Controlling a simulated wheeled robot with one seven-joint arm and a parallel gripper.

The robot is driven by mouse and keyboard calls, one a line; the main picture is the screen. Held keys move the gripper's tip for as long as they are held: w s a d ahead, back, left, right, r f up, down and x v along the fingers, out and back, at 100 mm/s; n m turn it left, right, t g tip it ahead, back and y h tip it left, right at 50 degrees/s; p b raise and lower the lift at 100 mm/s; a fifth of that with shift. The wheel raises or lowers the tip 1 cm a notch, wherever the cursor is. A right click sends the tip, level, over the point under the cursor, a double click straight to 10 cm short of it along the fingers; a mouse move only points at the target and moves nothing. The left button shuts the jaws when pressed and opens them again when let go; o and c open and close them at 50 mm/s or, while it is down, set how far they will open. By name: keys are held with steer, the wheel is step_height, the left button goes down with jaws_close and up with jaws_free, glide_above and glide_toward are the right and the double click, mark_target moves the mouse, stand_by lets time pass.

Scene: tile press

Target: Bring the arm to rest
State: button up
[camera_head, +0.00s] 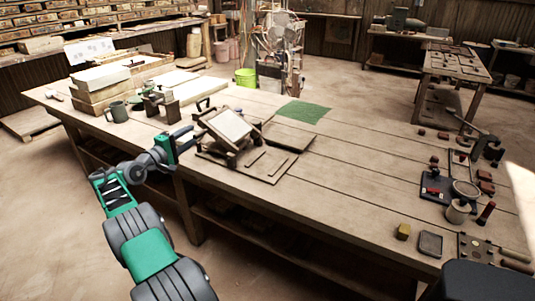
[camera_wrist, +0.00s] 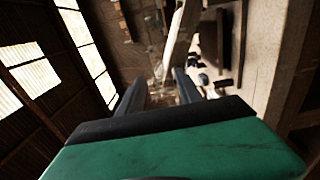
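My arm reaches up from the lower left in the head view, held at the left front edge of the wooden workbench (camera_head: 340,165). My gripper (camera_head: 190,138) points right toward the tile press (camera_head: 229,127), close to its left side. The press has a dark frame with a pale tilted plate and stands on a wooden board. In the wrist view the two fingers of my gripper (camera_wrist: 161,88) stand apart with a gap between them, and I see nothing held. I cannot tell whether a fingertip touches the press handle.
Left on the bench are a grey-green mug (camera_head: 117,111), stacked boxes (camera_head: 100,82) and a small dark clamp-like device (camera_head: 159,100). A green cloth (camera_head: 302,112) lies behind the press. Several tools and small blocks lie at the right end. The bench middle is clear.

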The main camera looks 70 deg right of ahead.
steer(key=shift+a+f, duration=0.1)
steer(key=shift+a, duration=0.7)
